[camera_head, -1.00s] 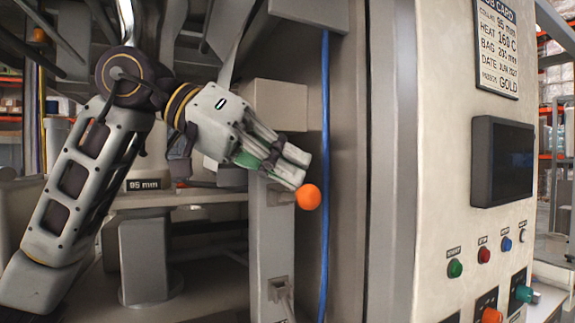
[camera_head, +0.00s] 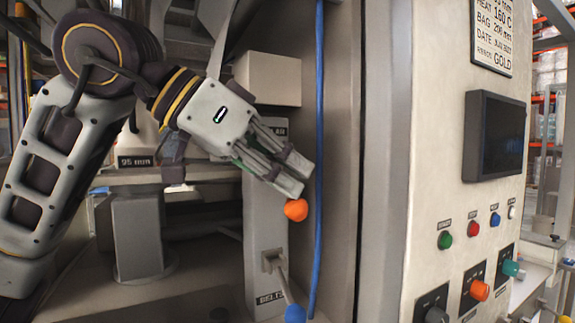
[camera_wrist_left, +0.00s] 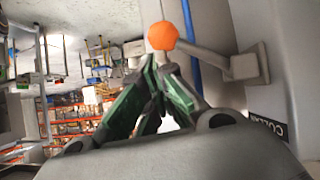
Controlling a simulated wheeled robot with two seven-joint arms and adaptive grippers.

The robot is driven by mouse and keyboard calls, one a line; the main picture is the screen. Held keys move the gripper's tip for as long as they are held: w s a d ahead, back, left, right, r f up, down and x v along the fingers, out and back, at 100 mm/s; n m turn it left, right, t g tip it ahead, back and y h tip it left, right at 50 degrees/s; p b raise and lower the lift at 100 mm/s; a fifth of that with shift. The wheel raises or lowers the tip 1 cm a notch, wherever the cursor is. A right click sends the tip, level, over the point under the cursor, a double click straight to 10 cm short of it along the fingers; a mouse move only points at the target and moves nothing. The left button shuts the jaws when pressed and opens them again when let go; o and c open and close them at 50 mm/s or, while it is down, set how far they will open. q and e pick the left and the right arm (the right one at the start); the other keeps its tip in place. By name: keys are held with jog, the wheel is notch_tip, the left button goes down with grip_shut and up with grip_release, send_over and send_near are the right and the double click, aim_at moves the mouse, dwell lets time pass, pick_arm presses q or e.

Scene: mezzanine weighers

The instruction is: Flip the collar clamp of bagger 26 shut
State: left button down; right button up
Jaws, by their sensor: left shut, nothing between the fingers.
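The collar clamp shows as a lever with an orange ball knob (camera_head: 296,210) on the upright grey post, left of the blue hose. In the left wrist view the orange knob (camera_wrist_left: 163,36) sits on a grey rod running to a bracket (camera_wrist_left: 246,64), beside a plate lettered COLLAR (camera_wrist_left: 267,128). My left gripper (camera_head: 298,177) is shut and empty, its fingertips just above the knob in the head view. Whether they touch it I cannot tell. The gripper hides the lever's bracket in the head view. My right gripper is not in view.
A second lever with a blue knob (camera_head: 294,314) stands lower on the post, by a BELTS label (camera_head: 270,298). A blue hose (camera_head: 318,150) runs vertically close right of my fingertips. The control cabinet (camera_head: 430,120) with screen and buttons stands right. A 95 mm plate (camera_head: 137,162) is left.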

pick_arm(q)
jog(key=shift+f, duration=0.25)
dwell(0.3)
jog(key=shift+a+r, duration=0.1)
jog(key=v, duration=1.1)
jog(key=shift+s+a+r, duration=0.2)
jog(key=shift+s+a, duration=0.05)
jog(key=shift+s, duration=0.1)
dwell(0.5)
